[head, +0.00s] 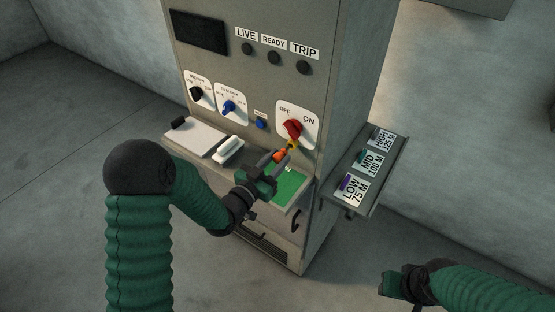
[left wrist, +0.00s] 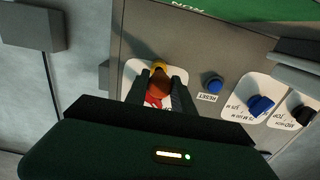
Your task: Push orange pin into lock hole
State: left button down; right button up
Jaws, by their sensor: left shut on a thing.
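The orange pin (head: 279,155) is between the fingers of my left gripper (head: 281,154), which is shut on it in front of the cabinet. In the left wrist view the orange-red pin (left wrist: 158,84) sits between the two dark fingers (left wrist: 160,92), with a yellow part (left wrist: 159,66) just beyond it. The red OFF/ON switch (head: 294,128) has a yellow part (head: 293,143) below it, close to the pin. The lock hole is not visible, and I cannot tell whether the pin touches it. My right gripper (head: 397,285) is low at the right, away from the cabinet; its jaw state is unclear.
A shelf with a white pad (head: 196,137), a white handle (head: 228,149) and a green area (head: 291,184) juts out below the panel. A blue reset button (head: 261,124) is left of the switch. A side shelf (head: 376,185) carries LOW, MID and HIGH labels.

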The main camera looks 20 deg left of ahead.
pick_arm(q)
jog(key=shift+d, duration=0.1)
jog(key=shift+b+x, duration=0.8)
jog(key=shift+x, duration=0.3)
dwell(1.1)
jog(key=shift+w, duration=0.2)
jog(key=c, duration=1)
grip_release()
jog(key=shift+d, duration=0.1)
jog(key=shift+s, duration=0.1)
jog(key=p+v, duration=0.6)
jog(key=v, duration=1)
jog(key=shift+s, duration=0.25)
